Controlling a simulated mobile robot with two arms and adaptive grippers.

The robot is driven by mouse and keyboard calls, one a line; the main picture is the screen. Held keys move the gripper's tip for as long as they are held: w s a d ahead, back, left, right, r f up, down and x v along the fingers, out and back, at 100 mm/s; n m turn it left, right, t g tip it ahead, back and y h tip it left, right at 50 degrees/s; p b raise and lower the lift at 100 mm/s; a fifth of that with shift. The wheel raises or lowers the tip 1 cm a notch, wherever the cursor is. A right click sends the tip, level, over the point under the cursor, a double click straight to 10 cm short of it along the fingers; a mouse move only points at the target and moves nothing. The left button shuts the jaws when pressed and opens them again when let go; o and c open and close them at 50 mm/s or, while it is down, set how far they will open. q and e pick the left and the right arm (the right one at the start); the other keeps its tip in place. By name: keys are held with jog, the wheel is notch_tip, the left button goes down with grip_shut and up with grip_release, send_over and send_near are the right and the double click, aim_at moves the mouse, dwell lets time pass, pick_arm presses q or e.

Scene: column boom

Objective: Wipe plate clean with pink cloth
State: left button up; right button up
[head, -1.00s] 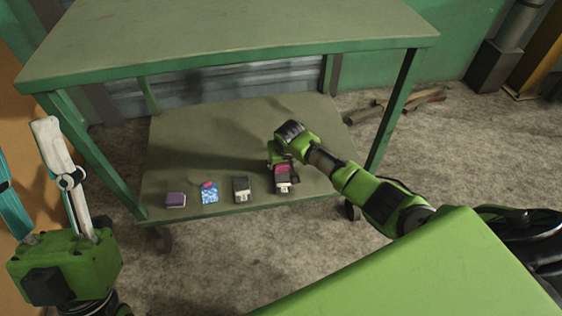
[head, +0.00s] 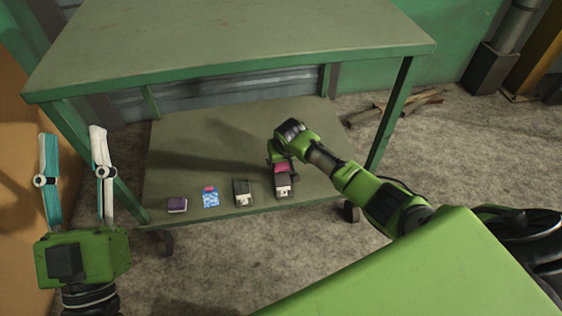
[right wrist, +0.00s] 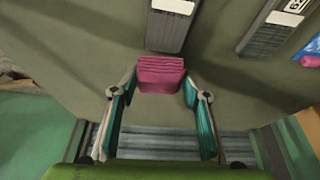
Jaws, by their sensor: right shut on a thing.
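The folded pink cloth (right wrist: 160,76) is between the two fingers of my right gripper (right wrist: 160,90), which is shut on it, low over the lower shelf. In the head view the pink cloth (head: 281,168) shows only partly, beside a dark box, and my right gripper (head: 280,164) is mostly hidden by its own arm. My left gripper (head: 74,136) is open and empty, its fingers pointing up, left of the table. I see no plate in these views.
On the lower shelf (head: 215,140) are a purple block (head: 177,205), a blue-white item (head: 210,198) with pink on it, and two dark boxes (head: 243,193) (head: 283,186). The table top (head: 230,45) above is bare. Sticks (head: 395,107) lie on the floor.

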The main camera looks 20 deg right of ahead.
jog(key=shift+r+p, duration=1)
jog(key=shift+p, duration=0.1)
pick_arm(q)
jog(key=shift+w+a+f+g+y, duration=1.2)
jog(key=shift+f+g, duration=2.7)
jog(key=shift+f, duration=3.35)
pick_arm(e)
jog(key=shift+r+p, duration=0.3)
jog(key=shift+p, duration=0.05)
jog(key=shift+r+p, duration=0.3)
jog(key=shift+p, duration=0.05)
jog(key=shift+r+p, duration=0.4)
jog(key=shift+p, duration=0.05)
jog(key=shift+r+p, duration=0.35)
jog(key=shift+p, duration=0.05)
jog(key=shift+r+p, duration=0.25)
jog(key=shift+p, duration=0.05)
pick_arm(q)
jog(key=s+a+f+g+y, duration=0.2)
jog(key=s+a+f+g, duration=0.2)
jog(key=s+f+g, duration=0.4)
notch_tip(320, 180, down, 5)
jog(key=shift+s+n+y, duration=0.15)
jog(key=shift+n+y, duration=0.15)
jog(key=shift+n, duration=0.1)
